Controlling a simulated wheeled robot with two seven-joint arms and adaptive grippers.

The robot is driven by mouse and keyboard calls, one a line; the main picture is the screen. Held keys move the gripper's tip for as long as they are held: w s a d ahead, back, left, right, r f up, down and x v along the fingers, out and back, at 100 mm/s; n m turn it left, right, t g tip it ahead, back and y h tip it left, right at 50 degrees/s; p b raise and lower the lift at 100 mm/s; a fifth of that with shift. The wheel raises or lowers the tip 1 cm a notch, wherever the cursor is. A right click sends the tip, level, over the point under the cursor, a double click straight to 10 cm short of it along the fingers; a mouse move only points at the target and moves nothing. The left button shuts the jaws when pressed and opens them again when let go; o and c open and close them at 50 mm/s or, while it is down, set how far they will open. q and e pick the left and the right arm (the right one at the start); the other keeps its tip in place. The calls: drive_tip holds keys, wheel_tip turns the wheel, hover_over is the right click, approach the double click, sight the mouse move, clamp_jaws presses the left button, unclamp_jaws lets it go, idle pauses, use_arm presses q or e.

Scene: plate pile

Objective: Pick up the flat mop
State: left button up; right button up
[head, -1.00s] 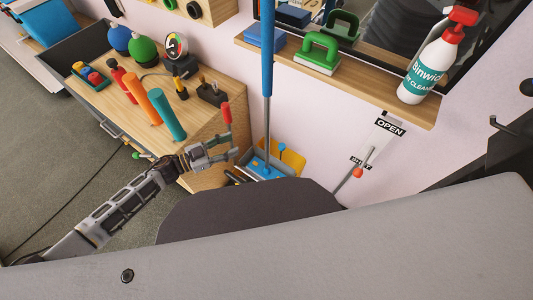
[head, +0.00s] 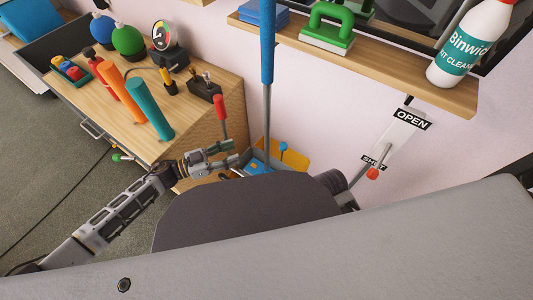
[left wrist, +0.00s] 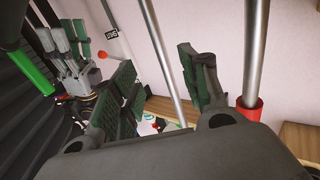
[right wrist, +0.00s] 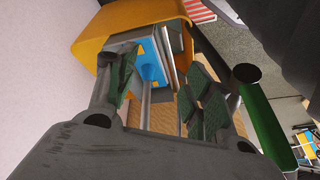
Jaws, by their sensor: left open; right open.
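The flat mop stands upright, with a blue grip (head: 267,42) and a thin grey shaft (head: 267,115) in the head view. Its blue joint (right wrist: 152,62) shows low in the yellow bucket (right wrist: 128,22) in the right wrist view. My left gripper (head: 233,153) is open, just left of the shaft in the head view. In the left wrist view a grey shaft (left wrist: 160,55) passes between the open left fingers (left wrist: 158,72), with no grasp. My right gripper (right wrist: 165,88) is open, its fingers either side of the lower shaft; contact is unclear. My own body hides most of it in the head view.
A wooden workbench (head: 205,125) with orange and teal cylinders stands at left. A red-handled lever (head: 221,107) rises close to my left gripper. An OPEN/SHUT lever (head: 373,173) is on the wall.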

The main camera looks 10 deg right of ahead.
use_arm(q)
drive_tip(key=shift+w+f+b, duration=0.1)
drive_tip(key=shift+f+b, duration=0.3)
drive_tip(key=shift+f, duration=0.15)
use_arm(e)
drive_tip(key=shift+w+r, duration=0.1)
drive_tip(key=shift+r, duration=0.5)
use_arm(q)
drive_tip(key=shift+d, duration=0.1)
drive_tip(key=b, duration=0.2)
approach(267, 142)
drive_tip(key=w+d+f, duration=0.2)
drive_tip(key=d, duration=0.4)
drive_tip(key=d+b, duration=0.1)
drive_tip(key=d, duration=0.1)
drive_tip(key=w+d+b, duration=0.1)
drive_tip(key=d, duration=0.1)
drive_tip(key=shift+d+r, duration=0.1)
drive_tip(key=shift+r, duration=0.1)
use_arm(e)
wheel_tip(267, 142, down, 9)
drive_tip(key=w+a+t+y, duration=0.1)
drive_tip(key=a+t, duration=0.1)
drive_tip(key=shift+a+m+y, duration=0.25)
drive_tip(key=shift+m+y, duration=0.05)
use_arm(q)
drive_tip(key=shift+c, duration=0.2)
clamp_jaws()
